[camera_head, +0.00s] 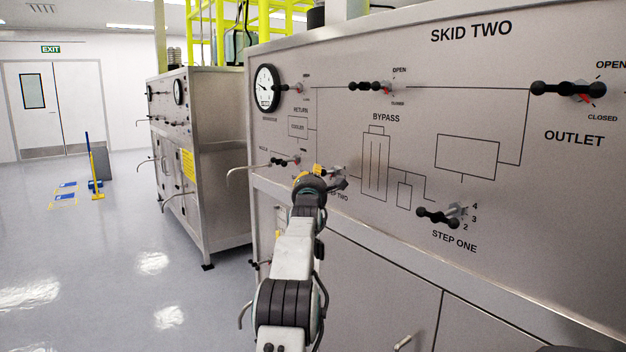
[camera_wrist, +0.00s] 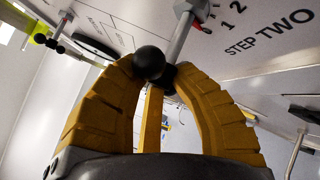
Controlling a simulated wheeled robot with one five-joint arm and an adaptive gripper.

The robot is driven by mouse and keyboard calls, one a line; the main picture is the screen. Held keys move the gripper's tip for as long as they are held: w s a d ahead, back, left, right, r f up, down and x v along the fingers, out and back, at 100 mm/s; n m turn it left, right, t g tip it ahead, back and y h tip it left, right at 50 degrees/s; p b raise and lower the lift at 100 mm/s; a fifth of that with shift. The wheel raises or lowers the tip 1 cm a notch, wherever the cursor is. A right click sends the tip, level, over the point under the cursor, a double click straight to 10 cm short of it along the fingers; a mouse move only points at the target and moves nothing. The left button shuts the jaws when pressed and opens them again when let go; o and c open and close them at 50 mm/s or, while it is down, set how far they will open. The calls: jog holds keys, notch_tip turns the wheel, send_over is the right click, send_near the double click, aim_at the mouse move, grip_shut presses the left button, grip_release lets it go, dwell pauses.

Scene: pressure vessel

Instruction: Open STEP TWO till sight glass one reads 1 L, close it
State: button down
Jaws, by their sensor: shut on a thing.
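The STEP TWO valve handle (camera_wrist: 150,62) shows in the wrist view as a black ball on a dark lever, with a metal stem (camera_wrist: 180,36) running to the panel. A red pointer (camera_wrist: 201,12) sits by the numbers 1 and 2, its exact reading unclear. My gripper (camera_wrist: 152,72) is shut on the handle, its yellow fingers on either side of the ball. In the head view my gripper (camera_head: 318,171) is at the panel's lower left, and my arm hides most of the STEP TWO label. I cannot make out sight glass one in either view.
The SKID TWO panel (camera_head: 470,65) carries the STEP ONE handle (camera_head: 437,216), BYPASS handle (camera_head: 371,86), OUTLET handle (camera_head: 568,89) and a round gauge (camera_head: 267,88). A bent metal handle (camera_head: 245,170) juts out left of my gripper. Open floor (camera_head: 110,250) lies left.

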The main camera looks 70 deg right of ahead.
jog(key=shift+r, duration=0.35)
jog(key=c, duration=1.6)
grip_release()
jog(key=o, duration=0.5)
jog(key=shift+f, duration=0.2)
jog(key=shift+s+a, duration=0.1)
jog(key=shift+a, duration=0.05)
jog(key=shift+v, duration=5.85)
jog(key=shift+o, duration=0.6)
